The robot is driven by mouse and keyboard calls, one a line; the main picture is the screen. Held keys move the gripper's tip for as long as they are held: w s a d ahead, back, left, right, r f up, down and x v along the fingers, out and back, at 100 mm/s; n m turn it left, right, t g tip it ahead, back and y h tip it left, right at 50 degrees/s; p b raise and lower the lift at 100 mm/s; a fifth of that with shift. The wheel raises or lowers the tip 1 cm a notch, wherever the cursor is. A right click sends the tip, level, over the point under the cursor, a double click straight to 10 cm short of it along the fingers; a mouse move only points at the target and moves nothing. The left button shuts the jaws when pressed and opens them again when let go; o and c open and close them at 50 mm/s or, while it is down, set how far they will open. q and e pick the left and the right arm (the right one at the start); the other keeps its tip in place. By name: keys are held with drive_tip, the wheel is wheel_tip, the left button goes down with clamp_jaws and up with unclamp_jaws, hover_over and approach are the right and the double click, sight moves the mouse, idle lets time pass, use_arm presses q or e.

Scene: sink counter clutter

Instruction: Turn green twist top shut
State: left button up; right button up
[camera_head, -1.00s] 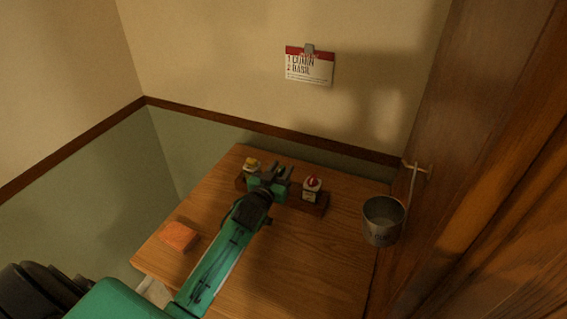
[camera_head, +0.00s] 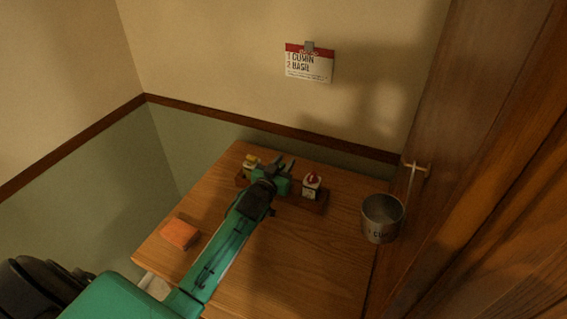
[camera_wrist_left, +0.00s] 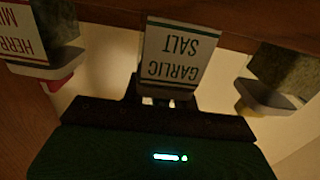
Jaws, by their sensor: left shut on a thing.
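A white jar labelled garlic salt (camera_wrist_left: 175,55) stands upside down in the left wrist view, in the middle. My left gripper (camera_head: 285,170) is over the middle of the row of jars, and in the left wrist view its fingers (camera_wrist_left: 160,102) are closed at this jar's top end. The top itself is hidden by the gripper, so I cannot see its green colour or how far it is turned. A red-topped jar (camera_head: 311,186) stands just right of the gripper, and a yellow-topped jar (camera_head: 251,166) stands just left. My right gripper is not in view.
The jars stand on a dark wooden rack (camera_head: 312,205) on the wooden table (camera_head: 310,255). An orange block (camera_head: 179,233) lies at the table's left. A metal bucket (camera_head: 382,220) hangs at the right. A card (camera_head: 310,66) is on the wall. The table front is clear.

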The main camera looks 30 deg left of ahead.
use_arm(q)
drive_tip(key=shift+m+h, duration=0.3)
drive_tip(key=shift+h, duration=0.2)
drive_tip(key=o, duration=0.6)
drive_tip(key=shift+s, duration=0.1)
drive_tip(key=s+b, duration=0.1)
drive_tip(key=s, duration=0.5)
drive_tip(key=s+b, duration=0.2)
drive_tip(key=s, duration=0.5)
drive_tip(key=shift+s+a, duration=0.2)
drive_tip(key=shift+s, duration=0.1)
